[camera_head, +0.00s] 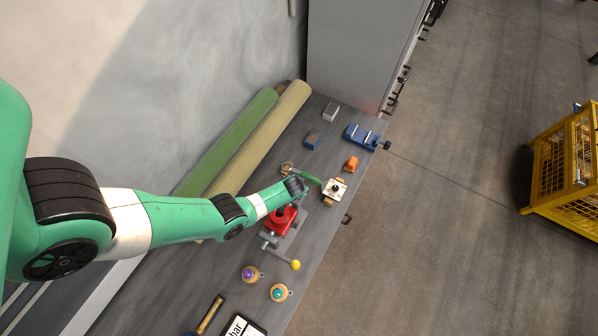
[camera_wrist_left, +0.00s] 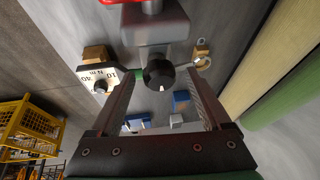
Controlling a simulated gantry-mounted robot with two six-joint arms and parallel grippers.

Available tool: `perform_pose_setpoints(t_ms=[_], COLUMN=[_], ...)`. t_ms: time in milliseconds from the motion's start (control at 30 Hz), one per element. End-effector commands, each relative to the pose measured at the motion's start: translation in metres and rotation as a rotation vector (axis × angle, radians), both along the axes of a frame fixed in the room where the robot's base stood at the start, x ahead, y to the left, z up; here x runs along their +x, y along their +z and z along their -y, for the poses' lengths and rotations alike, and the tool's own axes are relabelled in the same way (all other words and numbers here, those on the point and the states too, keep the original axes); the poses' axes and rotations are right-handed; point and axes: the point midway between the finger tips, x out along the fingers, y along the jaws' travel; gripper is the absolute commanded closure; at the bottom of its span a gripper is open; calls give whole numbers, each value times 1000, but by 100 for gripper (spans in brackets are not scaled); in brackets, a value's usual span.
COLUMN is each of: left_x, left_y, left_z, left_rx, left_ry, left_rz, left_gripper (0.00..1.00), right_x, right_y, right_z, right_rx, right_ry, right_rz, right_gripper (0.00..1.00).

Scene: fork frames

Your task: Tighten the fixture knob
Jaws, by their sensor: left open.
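The red and grey fixture (camera_head: 284,222) stands on the bench, just below the end of my left arm in the head view. In the left wrist view its grey block (camera_wrist_left: 155,27) is at the top, with the black fixture knob (camera_wrist_left: 159,75) in front of it. My left gripper (camera_wrist_left: 162,73) is open. Its two fingers reach up on either side of the knob, with a gap visible on both sides; I cannot tell how deep the knob sits between them. In the head view the left gripper (camera_head: 297,187) is seen from above and its fingertips are hidden. My right gripper is out of view.
A torque tool with a white scale plate (camera_head: 335,188) and green handle lies on wooden rests beside the fixture. A yellow-ball lever (camera_head: 295,265), two round knobbed pieces (camera_head: 279,292), a blue vise (camera_head: 362,137) and an orange block (camera_head: 351,163) stand around. Long rolls (camera_head: 262,135) line the wall side.

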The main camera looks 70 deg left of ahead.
Motion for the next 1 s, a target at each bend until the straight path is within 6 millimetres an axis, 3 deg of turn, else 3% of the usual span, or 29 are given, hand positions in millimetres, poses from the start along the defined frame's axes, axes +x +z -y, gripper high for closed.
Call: perform_pose_setpoints(t_ms=[100, 533, 1000], left_x=[0, 0, -1], left_y=[1, 1, 1], left_z=[0, 0, -1], left_rx=[0, 0, 0], left_ry=[0, 0, -82], left_rz=[0, 0, 0], left_gripper=[21, 98, 100], right_x=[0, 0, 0], right_y=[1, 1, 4], right_z=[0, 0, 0], right_rx=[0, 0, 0], right_ry=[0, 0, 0], right_rz=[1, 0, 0], right_gripper=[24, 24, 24])
